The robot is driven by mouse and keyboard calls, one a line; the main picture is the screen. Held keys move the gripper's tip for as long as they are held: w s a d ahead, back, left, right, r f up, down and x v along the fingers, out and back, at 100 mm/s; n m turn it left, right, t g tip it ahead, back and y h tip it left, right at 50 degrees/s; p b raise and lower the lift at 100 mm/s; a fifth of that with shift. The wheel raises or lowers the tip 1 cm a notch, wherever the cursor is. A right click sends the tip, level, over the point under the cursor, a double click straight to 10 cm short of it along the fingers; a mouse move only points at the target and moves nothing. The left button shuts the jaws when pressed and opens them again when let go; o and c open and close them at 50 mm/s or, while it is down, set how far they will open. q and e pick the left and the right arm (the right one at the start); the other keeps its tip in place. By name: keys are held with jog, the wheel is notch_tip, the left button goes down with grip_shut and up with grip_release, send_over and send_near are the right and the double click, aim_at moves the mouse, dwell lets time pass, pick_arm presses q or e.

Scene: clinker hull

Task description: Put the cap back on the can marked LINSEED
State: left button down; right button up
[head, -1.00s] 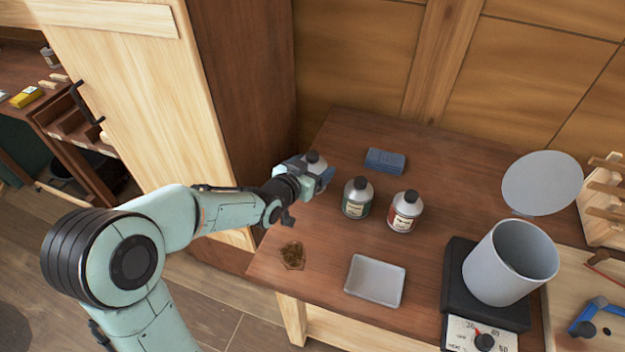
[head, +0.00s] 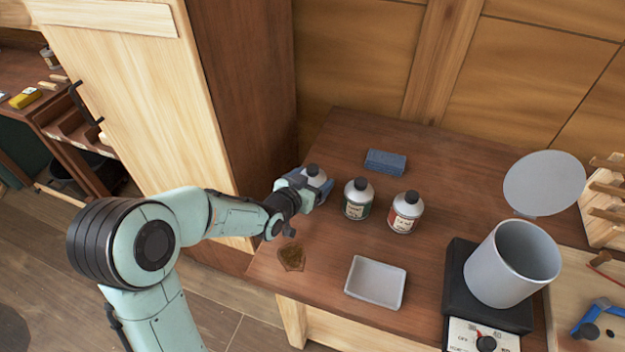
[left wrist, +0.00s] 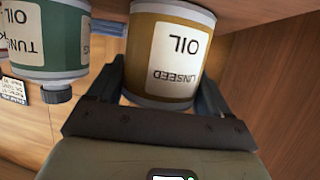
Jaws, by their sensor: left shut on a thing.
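The LINSEED can (left wrist: 172,52), with a brown-gold band and a pale label, is between the fingers of my left gripper (head: 318,190). The left wrist view shows it upside down, with the gripper shut around its sides. In the head view the can (head: 314,178) is upright at the table's left part, partly hidden by the gripper. A dark cap (head: 312,169) shows on its top; I cannot tell how firmly it sits. Whether the can's base touches the table is hidden. My right gripper is not in view.
A green-banded TUNG oil can (head: 357,203) and a red-banded can (head: 404,216), both with dark caps, stand to the right. A blue block (head: 386,161) lies behind. A brown patch (head: 291,258) and grey tray (head: 376,282) are in front. A pot (head: 511,265) stands at the right.

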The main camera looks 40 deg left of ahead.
pick_arm(q)
grip_release()
jog(key=shift+s+r, duration=0.25)
jog(key=shift+s, duration=0.05)
jog(key=v, duration=1.1)
jog(key=shift+s, duration=0.25)
